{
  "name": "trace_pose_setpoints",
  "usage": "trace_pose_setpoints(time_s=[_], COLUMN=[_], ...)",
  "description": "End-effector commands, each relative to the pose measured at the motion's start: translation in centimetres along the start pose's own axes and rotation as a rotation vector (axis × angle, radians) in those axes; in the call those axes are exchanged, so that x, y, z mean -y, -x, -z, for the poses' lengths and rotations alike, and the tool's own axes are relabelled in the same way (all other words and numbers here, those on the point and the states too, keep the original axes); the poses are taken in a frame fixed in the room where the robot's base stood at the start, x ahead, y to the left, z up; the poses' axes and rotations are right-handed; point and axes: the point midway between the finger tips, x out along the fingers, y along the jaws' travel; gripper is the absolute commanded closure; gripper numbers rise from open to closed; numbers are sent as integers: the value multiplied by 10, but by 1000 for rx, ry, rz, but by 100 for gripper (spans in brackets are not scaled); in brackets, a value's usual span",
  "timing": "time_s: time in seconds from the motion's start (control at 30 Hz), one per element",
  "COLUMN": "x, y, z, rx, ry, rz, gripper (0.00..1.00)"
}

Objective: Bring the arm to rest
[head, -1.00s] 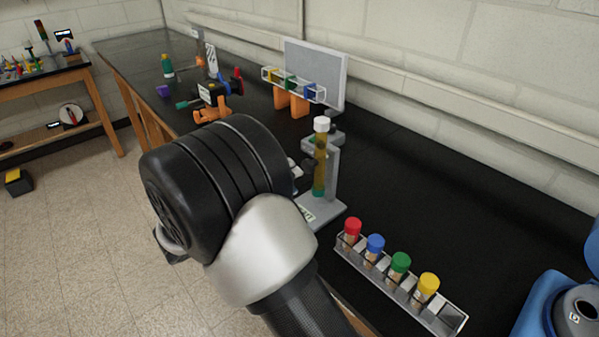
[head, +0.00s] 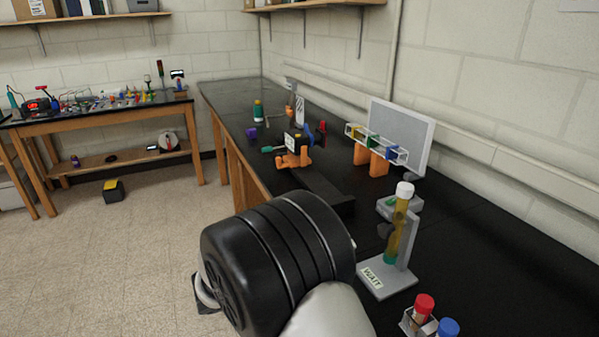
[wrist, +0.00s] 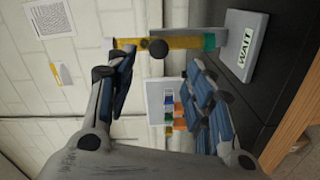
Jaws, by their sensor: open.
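My gripper (wrist: 163,88) shows in the wrist view with its two blue-padded fingers spread wide and nothing between them. A tube (wrist: 182,43) of amber liquid with a green lower end stands in a grey stand marked WAIT (wrist: 254,38), beyond the fingertips and apart from them. In the head view the white-capped tube (head: 397,230) is held upright in the stand (head: 388,279) on the black bench. My black and white arm joint fills the lower middle of the head view, left of the stand, and hides the gripper there.
A rack with red-capped (head: 421,310) and blue-capped (head: 447,328) tubes is cut off at the lower edge. Open floor (head: 130,250) lies left.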

Motion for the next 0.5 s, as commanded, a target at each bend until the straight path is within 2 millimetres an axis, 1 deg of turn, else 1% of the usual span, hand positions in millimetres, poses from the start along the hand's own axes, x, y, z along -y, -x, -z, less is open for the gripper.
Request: trace_pose_setpoints(time_s=[0.07,0.17,0.27,0.3,0.4,0.5], x=[-10,-25,-40,-45,-54,-61], y=[-9,-25,-39,-43,-46,-43], z=[-10,-36,-71,-85,-120,-152], rx=[47,144,254,294,374,432], ry=[11,44,78,88,105,102], rz=[32,115,238,292,435,583], gripper=[52,52,52,52,52,52])
